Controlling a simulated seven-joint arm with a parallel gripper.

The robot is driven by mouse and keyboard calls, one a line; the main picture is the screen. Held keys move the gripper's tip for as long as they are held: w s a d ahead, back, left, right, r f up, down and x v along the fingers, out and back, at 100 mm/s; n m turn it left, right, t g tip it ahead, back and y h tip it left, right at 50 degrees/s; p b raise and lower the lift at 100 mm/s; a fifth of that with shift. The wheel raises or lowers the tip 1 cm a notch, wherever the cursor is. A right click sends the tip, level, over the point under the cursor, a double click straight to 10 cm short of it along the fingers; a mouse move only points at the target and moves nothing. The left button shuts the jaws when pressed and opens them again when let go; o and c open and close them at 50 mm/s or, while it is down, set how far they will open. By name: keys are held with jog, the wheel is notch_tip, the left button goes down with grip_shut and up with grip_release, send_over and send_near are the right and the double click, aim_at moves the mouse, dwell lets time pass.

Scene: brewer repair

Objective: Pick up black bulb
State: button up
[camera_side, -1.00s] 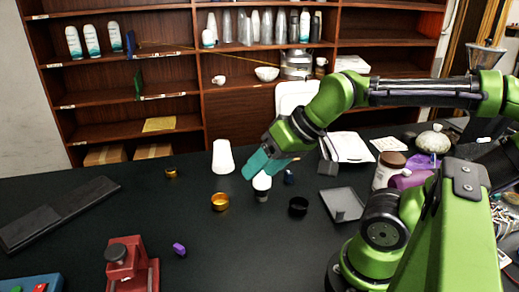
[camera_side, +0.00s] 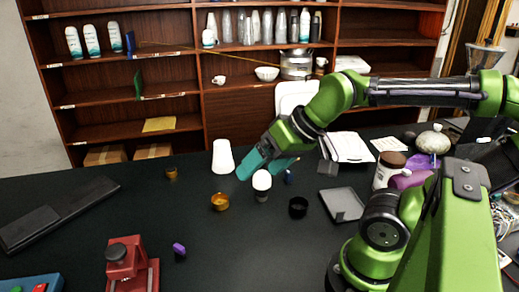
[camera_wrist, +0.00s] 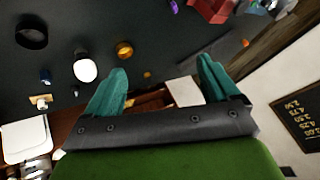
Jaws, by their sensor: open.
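A bulb (camera_side: 262,181) with a white round top and a dark grey base stands upright on the dark table. It also shows in the wrist view (camera_wrist: 85,70), left of my fingers. I see no bulb that is black all over. My gripper (camera_side: 259,171) has teal fingers spread apart and empty. In the side view it hangs just above the bulb's top, and I cannot tell whether it touches. In the wrist view the gap between the fingertips (camera_wrist: 160,68) is empty.
A gold cup (camera_side: 220,201), a black ring (camera_side: 298,207), a small blue piece (camera_side: 288,177) and a white cup (camera_side: 222,157) surround the bulb. A grey tray (camera_side: 343,204) lies at right. A red device (camera_side: 131,265) stands at front left. The front middle table is clear.

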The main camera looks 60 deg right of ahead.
jog(key=m+g+h, duration=0.2)
jog(key=m+g, duration=0.4)
jog(key=m, duration=1.3)
send_over(262, 185)
jog(key=a, duration=0.2)
notch_tip(262, 185, down, 6)
jog(key=w+d+m+g, duration=0.15)
jog(key=d+m, duration=0.35)
jog(key=m, duration=0.7)
jog(key=f, duration=1.6)
jog(key=shift+a+f, duration=0.15)
jog(key=shift+a, duration=0.15)
